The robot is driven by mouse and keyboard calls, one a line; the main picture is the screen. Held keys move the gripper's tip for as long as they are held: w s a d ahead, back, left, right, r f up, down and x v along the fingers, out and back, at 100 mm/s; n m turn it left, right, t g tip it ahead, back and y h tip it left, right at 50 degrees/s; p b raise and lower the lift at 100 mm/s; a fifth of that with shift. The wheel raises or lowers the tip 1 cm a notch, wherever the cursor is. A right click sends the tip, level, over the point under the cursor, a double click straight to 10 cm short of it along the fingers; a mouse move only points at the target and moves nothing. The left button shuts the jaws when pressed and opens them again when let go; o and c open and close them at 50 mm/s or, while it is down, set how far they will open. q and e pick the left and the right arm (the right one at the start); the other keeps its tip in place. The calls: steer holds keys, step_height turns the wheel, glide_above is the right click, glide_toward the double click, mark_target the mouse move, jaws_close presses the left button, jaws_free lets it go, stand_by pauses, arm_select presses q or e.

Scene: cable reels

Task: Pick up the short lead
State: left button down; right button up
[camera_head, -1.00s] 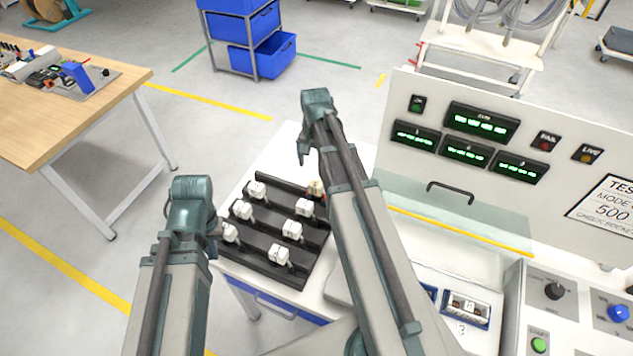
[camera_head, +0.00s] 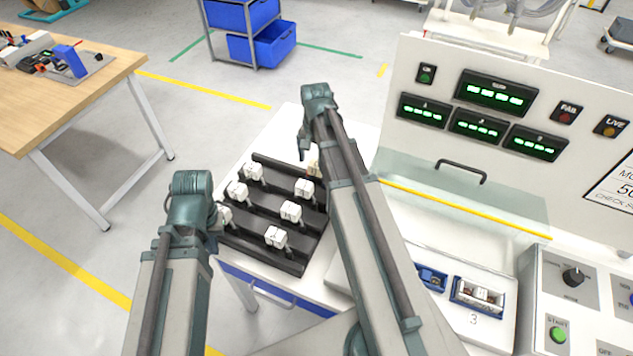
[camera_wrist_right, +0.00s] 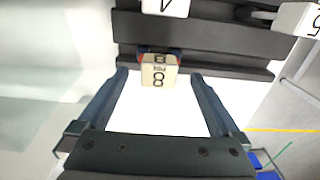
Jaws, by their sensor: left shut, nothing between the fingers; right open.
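A black slotted rack (camera_head: 270,250) on a white bench holds several white numbered blocks, one of them near its front (camera_head: 276,237). A cream block marked 8 (camera_wrist_right: 158,77) sits at the rack's edge in the right wrist view; in the head view a tan piece (camera_head: 313,168) shows there, partly behind my right arm. I cannot tell which piece is the short lead. My right gripper (camera_wrist_right: 160,73) is open, its fingers either side of the cream block in the picture; contact is not visible. My left gripper (camera_head: 212,215) is shut and empty near the rack's left edge.
A tester panel (camera_head: 455,150) with green displays and a clear yellow-edged cover (camera_head: 460,205) stands right of the rack. Blue sockets (camera_head: 478,293) lie before it. A wooden table (camera_head: 100,95) is at left, a blue bin trolley (camera_head: 262,45) behind. Floor between is clear.

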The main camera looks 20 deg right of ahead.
mark_target(316, 171)
arm_select(q)
steer(key=shift+f, duration=0.4)
arm_select(e)
steer(key=shift+f, duration=0.4)
step_height(316, 171, down, 5)
steer(key=b, duration=0.5)
steer(key=shift+f, duration=0.15)
arm_select(q)
step_height(316, 171, down, 5)
steer(key=shift+f, duration=0.1)
arm_select(e)
steer(key=c, duration=1.2)
steer(key=shift+o, duration=0.2)
arm_select(q)
steer(key=shift+r, duration=0.25)
arm_select(e)
steer(key=shift+r, duration=0.25)
